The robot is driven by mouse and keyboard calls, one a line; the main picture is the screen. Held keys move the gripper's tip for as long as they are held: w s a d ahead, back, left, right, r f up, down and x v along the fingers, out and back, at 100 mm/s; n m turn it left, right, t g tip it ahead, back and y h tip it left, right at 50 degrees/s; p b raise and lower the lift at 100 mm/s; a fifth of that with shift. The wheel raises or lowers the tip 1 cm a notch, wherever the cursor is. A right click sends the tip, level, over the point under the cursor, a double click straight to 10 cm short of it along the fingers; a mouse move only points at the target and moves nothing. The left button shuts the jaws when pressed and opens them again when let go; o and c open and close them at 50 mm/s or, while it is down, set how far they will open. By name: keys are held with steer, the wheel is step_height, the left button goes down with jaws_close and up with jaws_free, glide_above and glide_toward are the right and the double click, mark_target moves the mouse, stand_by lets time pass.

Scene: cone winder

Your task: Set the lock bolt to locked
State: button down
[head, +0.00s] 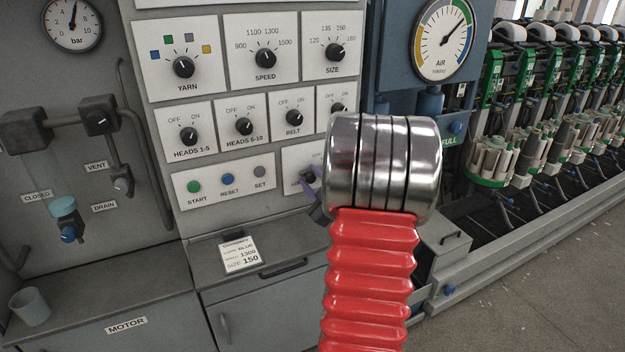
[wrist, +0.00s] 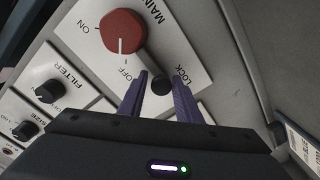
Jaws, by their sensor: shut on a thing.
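The lock bolt (wrist: 160,82) is a small dark round knob beside the LOCK label in the wrist view. Its shaft runs up toward the red MAIN switch (wrist: 123,32), whose white pointer line is toward OFF. My gripper (wrist: 159,84) has its two purple fingers on either side of the bolt's knob, shut on it. In the head view my gripper (head: 313,182) shows only as a bit of purple at the lower right of the control panel; my own arm hides most of that spot, and the bolt cannot be made out there.
The FILTER knob (wrist: 47,91) and SIZE knob (wrist: 25,130) are on the same panel in the wrist view. In the head view the panel holds several more knobs and the START button (head: 194,187). A ledge with a card (head: 240,254) lies below.

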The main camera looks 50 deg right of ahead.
steer(key=c, duration=1.6)
jaws_free()
steer(key=shift+s+d+f, duration=0.2)
steer(key=shift+s+f, duration=0.05)
steer(key=shift+f, duration=0.25)
steer(key=shift+c, duration=0.2)
steer(key=shift+o, duration=0.6)
steer(key=shift+r, duration=0.1)
steer(key=shift+a+r, duration=0.1)
steer(key=v, duration=1.3)
steer(key=shift+s+a, duration=0.2)
steer(key=shift+s, duration=0.05)
